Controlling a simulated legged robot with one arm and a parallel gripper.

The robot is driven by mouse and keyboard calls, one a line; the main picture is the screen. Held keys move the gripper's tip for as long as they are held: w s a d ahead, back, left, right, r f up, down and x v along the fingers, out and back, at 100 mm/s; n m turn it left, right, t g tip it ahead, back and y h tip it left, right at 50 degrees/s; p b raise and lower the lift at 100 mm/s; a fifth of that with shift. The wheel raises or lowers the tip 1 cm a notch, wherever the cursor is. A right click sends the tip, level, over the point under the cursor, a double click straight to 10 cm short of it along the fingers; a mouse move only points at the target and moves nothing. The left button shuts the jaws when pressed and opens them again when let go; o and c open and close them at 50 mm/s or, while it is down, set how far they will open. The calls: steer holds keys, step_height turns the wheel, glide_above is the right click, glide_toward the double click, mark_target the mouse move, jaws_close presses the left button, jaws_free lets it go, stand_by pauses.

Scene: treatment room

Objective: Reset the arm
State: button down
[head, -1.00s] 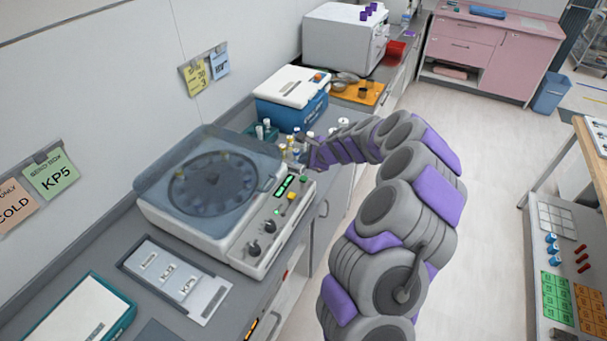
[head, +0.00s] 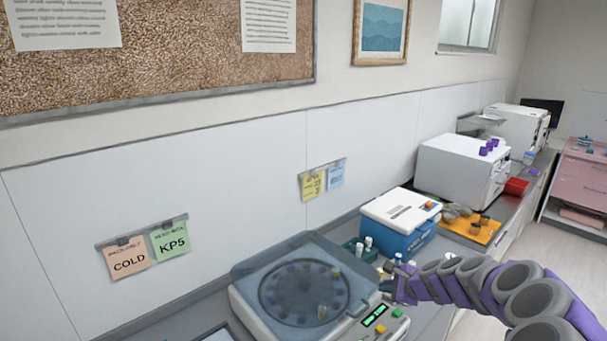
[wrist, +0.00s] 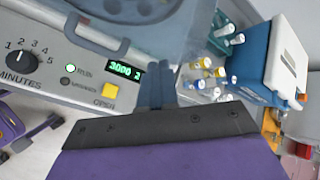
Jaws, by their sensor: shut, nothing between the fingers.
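My gripper (head: 390,286) is at the end of my purple and grey arm, which enters the head view from the lower right. It is beside the right rear corner of the centrifuge (head: 246,304), near several small capped vials (head: 397,258). In the wrist view my gripper (wrist: 163,80) has its two narrow fingers together, with nothing between them. The centrifuge's control panel (wrist: 85,62), with a lit green display and a yellow button, shows to the left of the fingers. The vials (wrist: 205,72) stand to their right. I cannot tell whether the fingers touch anything.
A blue and white cooler box (head: 402,243) stands behind the vials. Farther back are an orange tray (head: 484,236), a white box-shaped appliance (head: 446,172) and a red bin (head: 516,187). A wall runs along the counter's far side. Open floor (head: 545,237) shows at the right.

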steer(key=s+a+r+n+g, duration=0.2)
steer(key=s+a+r+n, duration=0.15)
steer(key=s+a, duration=0.25)
steer(key=s+a+r+n+g+y, duration=0.1)
steer(key=s+a+r+n, duration=0.2)
steer(key=s+a+n, duration=0.3)
steer(key=s+a+r+n+g, duration=0.2)
steer(key=s+a+r+n, duration=0.1)
steer(key=s+a, duration=0.4)
steer(key=s+d+f+n+g+h, duration=0.1)
steer(key=s+n, duration=0.3)
steer(key=s, duration=1)
steer(key=s+d+n+g+h+b, duration=0.1)
steer(key=s+d+n+g+h, duration=0.2)
steer(key=s, duration=1.2)
steer(key=shift+d+f+n+g+h+b, duration=0.3)
steer(key=shift+d+f+n+g+h, duration=0.15)
steer(key=shift+d+h, duration=0.25)
stand_by(2.5)
